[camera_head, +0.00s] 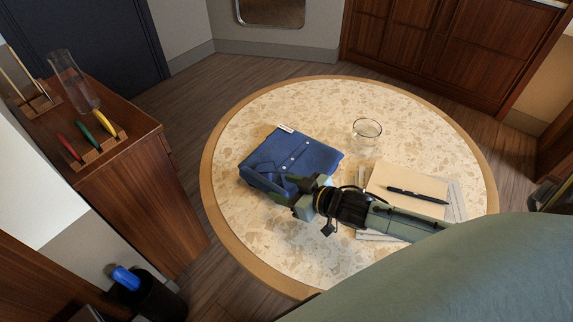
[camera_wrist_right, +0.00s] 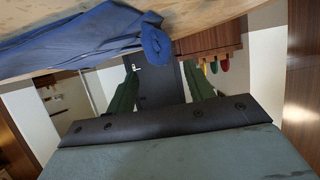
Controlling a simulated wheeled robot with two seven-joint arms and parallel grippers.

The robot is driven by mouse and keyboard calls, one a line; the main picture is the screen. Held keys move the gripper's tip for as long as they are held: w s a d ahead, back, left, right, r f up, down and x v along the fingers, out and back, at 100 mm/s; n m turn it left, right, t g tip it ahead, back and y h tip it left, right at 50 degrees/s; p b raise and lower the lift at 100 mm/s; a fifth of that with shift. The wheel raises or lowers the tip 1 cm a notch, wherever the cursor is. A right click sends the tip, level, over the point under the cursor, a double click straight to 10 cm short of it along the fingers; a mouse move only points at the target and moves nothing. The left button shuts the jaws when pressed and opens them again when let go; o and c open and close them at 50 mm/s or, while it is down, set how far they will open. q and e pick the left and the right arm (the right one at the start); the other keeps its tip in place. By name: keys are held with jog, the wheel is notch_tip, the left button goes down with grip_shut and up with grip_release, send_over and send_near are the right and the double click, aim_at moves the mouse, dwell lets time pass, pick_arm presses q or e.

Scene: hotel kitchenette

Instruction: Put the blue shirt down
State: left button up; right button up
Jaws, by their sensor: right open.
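The folded blue shirt (camera_head: 303,152) lies on the round stone-topped table (camera_head: 255,225), with a small white tag at its far edge. My right gripper (camera_head: 282,188) is at the near edge of the shirt, its jaws open. In the right wrist view, the gripper (camera_wrist_right: 163,88) shows two green fingers spread apart with nothing between them. The shirt (camera_wrist_right: 85,42) lies along the table beside the fingers there, and I cannot tell whether they touch it. The gripper hides part of the shirt's near edge in the head view. My left gripper is not in view.
A clear glass (camera_head: 367,130) stands behind the shirt to the right. A notepad (camera_head: 400,180) with a black pen (camera_head: 417,195) lies right of my gripper. A wooden cabinet (camera_head: 135,195) stands at the left, holding a glass vase (camera_head: 73,82) and coloured items in a rack. Table space at the far side is clear.

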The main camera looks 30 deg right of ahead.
aim_at(271, 184)
jog(key=shift+a+r+b+x, duration=0.1)
jog(key=shift+a+b+x, duration=0.1)
jog(key=shift+x, duration=0.7)
jog(key=shift+a+r+b+x, duration=0.1)
jog(key=shift+b+x, duration=0.05)
jog(key=shift+x, duration=0.8)
jog(key=shift+a+r+b+x, duration=0.1)
jog(key=shift+b+x, duration=0.1)
jog(key=shift+x, duration=0.7)
grip_shut()
